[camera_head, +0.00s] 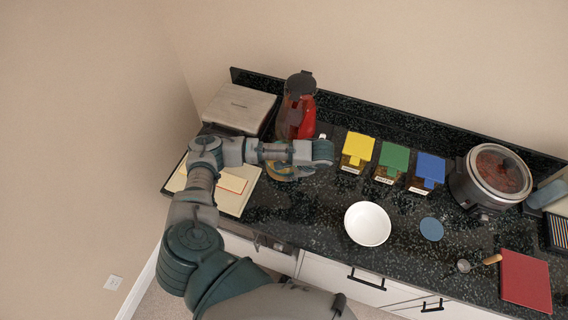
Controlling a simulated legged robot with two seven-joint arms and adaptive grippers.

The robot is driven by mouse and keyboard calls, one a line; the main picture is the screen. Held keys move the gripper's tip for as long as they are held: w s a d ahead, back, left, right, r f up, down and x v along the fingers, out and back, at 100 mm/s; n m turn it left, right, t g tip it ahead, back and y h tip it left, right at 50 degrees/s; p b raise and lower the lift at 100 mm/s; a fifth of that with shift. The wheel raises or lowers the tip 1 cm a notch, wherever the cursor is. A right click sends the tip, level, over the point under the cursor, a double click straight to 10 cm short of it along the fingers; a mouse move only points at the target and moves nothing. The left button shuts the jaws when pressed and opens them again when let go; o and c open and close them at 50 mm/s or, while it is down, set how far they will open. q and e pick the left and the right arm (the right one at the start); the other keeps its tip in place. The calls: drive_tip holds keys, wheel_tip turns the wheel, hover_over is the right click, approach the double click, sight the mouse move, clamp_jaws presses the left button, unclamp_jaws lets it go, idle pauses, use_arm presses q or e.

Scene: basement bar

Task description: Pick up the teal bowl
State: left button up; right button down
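My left arm reaches in from the left over the counter, and its wrist end is above a small, partly hidden rounded thing (281,174) with yellow and teal colours. This may be the teal bowl, but most of it is covered by my arm. My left gripper (306,168) is at the wrist end, close to this thing. Its fingers are too small and hidden to tell whether they are open or shut, or whether they touch it. My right gripper is not in view.
On the dark counter (300,215) stand a red pitcher (307,118) behind my wrist, a white bowl (367,223), yellow (358,146), green (394,158) and blue (430,168) lidded containers, a blue disc (431,229), a slow cooker (470,188) and a red board (526,281).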

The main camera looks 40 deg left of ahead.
use_arm(q)
drive_tip(key=shift+x, duration=0.85)
drive_tip(key=shift+f, duration=0.3)
drive_tip(key=shift+d, duration=0.1)
clamp_jaws()
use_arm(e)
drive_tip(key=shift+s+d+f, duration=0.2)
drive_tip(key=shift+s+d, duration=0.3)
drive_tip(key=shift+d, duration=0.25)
use_arm(q)
drive_tip(key=shift+r, duration=0.1)
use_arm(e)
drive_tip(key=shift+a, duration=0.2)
